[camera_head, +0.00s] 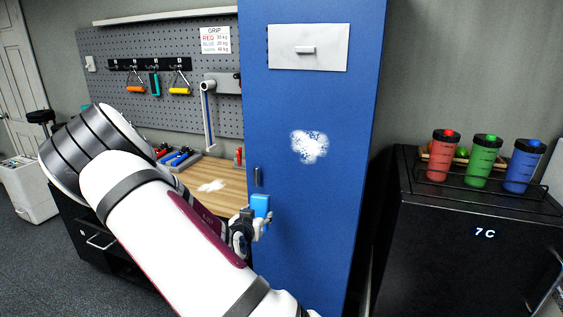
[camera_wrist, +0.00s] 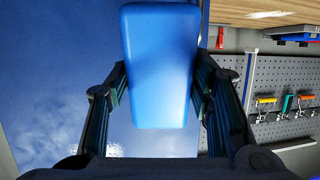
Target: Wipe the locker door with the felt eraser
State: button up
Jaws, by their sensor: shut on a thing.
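The blue locker door (camera_head: 311,180) stands upright in the middle of the head view, with a white chalky smudge (camera_head: 309,146) on it. My gripper (camera_head: 251,222) is shut on the blue felt eraser (camera_head: 261,206), below and left of the smudge, near the door's dark handle (camera_head: 258,176). In the wrist view the eraser (camera_wrist: 160,65) sits between both fingers. The locker door (camera_wrist: 50,105) is behind it, with whitish marks at lower left. I cannot tell whether the eraser touches the door.
A wooden workbench (camera_head: 222,176) with a white patch (camera_head: 212,186) lies left of the locker, under a pegboard (camera_head: 130,49) with hanging hand grips. A black cabinet (camera_head: 470,235) stands at right, carrying a rack with red (camera_head: 443,155), green (camera_head: 482,159) and blue (camera_head: 523,165) bottles.

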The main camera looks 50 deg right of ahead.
aim_at(291, 150)
jog(key=s+d+r+h, duration=0.1)
jog(key=r, duration=0.4)
jog(key=s+d+r+m+h+p, duration=0.1)
jog(key=d+r, duration=0.1)
jog(key=r, duration=0.4)
jog(key=s+d+r+h, duration=0.1)
jog(key=r+h, duration=0.1)
jog(key=r, duration=0.3)
jog(key=shift+s+d+r+m+p, duration=0.15)
jog(key=shift+s+d+m+p, duration=0.25)
jog(key=shift+b+x, duration=0.7)
jog(key=shift+x, duration=2.35)
jog(key=shift+w+d+g, duration=0.25)
jog(key=shift+d+g, duration=0.05)
jog(key=shift+d, duration=0.55)
jog(key=shift+s, duration=0.1)
